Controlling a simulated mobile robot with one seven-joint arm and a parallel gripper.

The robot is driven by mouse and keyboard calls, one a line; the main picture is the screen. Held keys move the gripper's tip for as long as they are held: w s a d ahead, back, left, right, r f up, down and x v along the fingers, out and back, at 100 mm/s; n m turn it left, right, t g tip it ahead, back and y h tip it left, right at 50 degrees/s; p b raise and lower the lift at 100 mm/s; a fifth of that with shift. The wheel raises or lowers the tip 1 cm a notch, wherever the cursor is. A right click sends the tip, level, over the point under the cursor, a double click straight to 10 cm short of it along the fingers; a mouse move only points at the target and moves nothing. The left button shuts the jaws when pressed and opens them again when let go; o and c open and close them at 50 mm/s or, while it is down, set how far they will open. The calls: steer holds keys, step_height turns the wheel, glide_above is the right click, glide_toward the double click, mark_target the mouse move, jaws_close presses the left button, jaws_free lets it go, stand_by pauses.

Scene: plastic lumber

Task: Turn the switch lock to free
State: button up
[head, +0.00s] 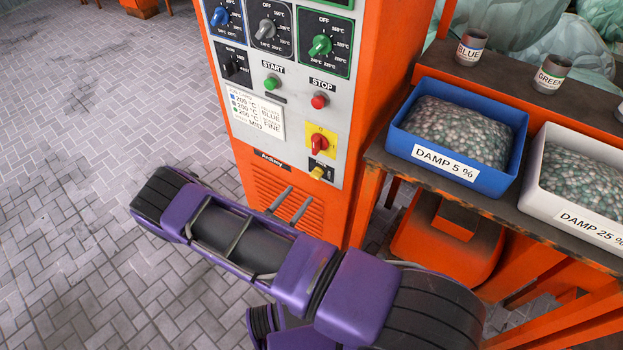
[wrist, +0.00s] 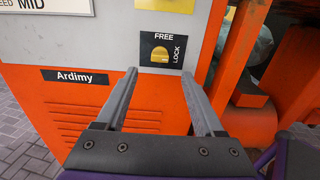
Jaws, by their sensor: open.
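The switch lock is a yellow knob (head: 318,172) on a black plate low on the machine's grey panel. In the wrist view the knob (wrist: 160,53) shows close up, with FREE printed above it and LOCK printed sideways at its right. Which word the knob points to is hard to tell. My gripper (head: 300,192) is open and empty in front of the panel's lower part. In the wrist view its two fingers (wrist: 159,72) are spread on either side of the knob's line, with their tips just below it. No contact with the knob shows.
Above the knob sit a red switch on a yellow plate (head: 320,142), a red STOP button (head: 319,101) and a green START button (head: 271,82). An orange bench with a blue bin (head: 400,138) and white bin (head: 535,185) stands right. Floor at left is clear.

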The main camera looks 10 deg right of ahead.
mark_target(314, 177)
steer(key=x, duration=0.8)
steer(key=shift+c, duration=0.2)
jaws_close()
